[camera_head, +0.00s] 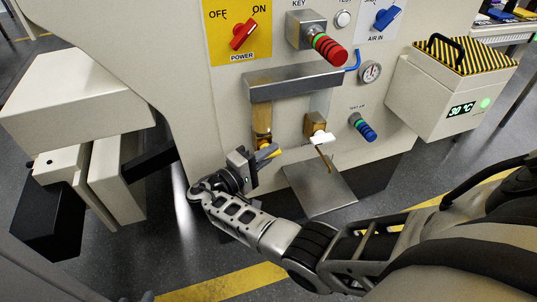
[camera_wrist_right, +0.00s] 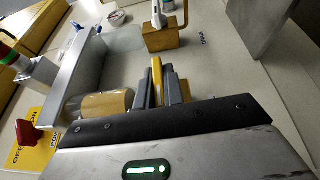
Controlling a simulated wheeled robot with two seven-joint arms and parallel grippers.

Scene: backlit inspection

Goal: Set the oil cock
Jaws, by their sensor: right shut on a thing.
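The oil cock is a brass valve body (camera_head: 262,118) with a yellow lever (camera_head: 273,153), low on the beige machine panel under the metal ledge. My right gripper (camera_head: 266,153) is at the lever with its fingers along it. In the right wrist view the yellow lever (camera_wrist_right: 157,72) lies between the two grey fingertips (camera_wrist_right: 160,82), and the gripper is shut on it. The brass body (camera_wrist_right: 105,103) shows just left of the fingers there. The lever's root is partly hidden by the fingers. My left gripper is not in view.
A second brass valve (camera_head: 316,124) with a white handle (camera_head: 321,139) sits to the right, above a metal plate (camera_head: 319,188). The metal ledge (camera_head: 293,82) juts out above.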

